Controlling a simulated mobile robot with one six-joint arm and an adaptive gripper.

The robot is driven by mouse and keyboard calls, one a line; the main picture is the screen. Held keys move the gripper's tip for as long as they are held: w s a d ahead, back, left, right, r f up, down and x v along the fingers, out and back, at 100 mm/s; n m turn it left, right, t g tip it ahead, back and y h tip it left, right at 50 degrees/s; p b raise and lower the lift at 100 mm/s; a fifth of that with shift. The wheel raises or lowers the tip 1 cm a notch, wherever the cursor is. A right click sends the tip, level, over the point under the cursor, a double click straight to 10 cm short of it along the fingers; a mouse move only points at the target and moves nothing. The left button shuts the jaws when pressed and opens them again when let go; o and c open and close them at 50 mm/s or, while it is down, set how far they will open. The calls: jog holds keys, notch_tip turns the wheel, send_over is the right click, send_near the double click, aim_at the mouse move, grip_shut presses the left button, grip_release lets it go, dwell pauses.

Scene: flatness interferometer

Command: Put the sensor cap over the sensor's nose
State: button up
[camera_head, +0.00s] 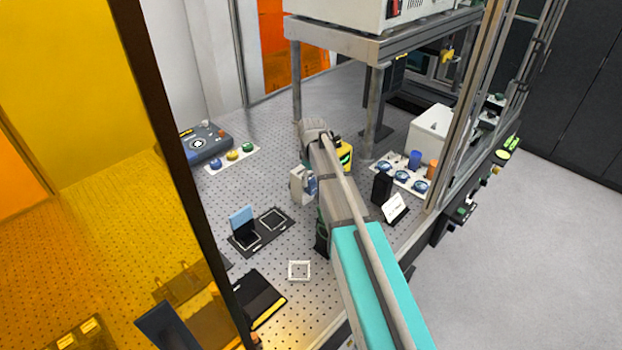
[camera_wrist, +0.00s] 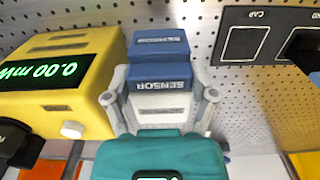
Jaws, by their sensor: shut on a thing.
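My gripper (camera_wrist: 159,80) is shut, its fingertips on either side of a blue block lettered SENSOR (camera_wrist: 160,83), which appears to be the sensor cap. A second blue lettered part (camera_wrist: 160,42) lies just beyond it, and a light grey labelled part (camera_wrist: 160,108) shows nearer the teal palm. I cannot tell where the cap ends and the sensor and its nose begin, or whether they touch. In the head view a pale block (camera_head: 298,185) with a blue part (camera_head: 311,186) shows left of my arm. My fingers are mostly hidden there.
A yellow meter (camera_wrist: 70,85) reading 0.00 mW stands close beside the gripper. A black tray (camera_head: 258,232) has an empty slot marked CAP (camera_wrist: 245,42) and a blue upright piece (camera_head: 242,220). A black-and-white stand (camera_head: 396,208) is right of my arm.

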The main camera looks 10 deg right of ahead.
jog(key=o, duration=0.9)
jog(key=shift+r, duration=0.1)
jog(key=shift+w+r+p, duration=0.1)
jog(key=shift+r+p, duration=3.3)
jog(key=shift+p, duration=0.1)
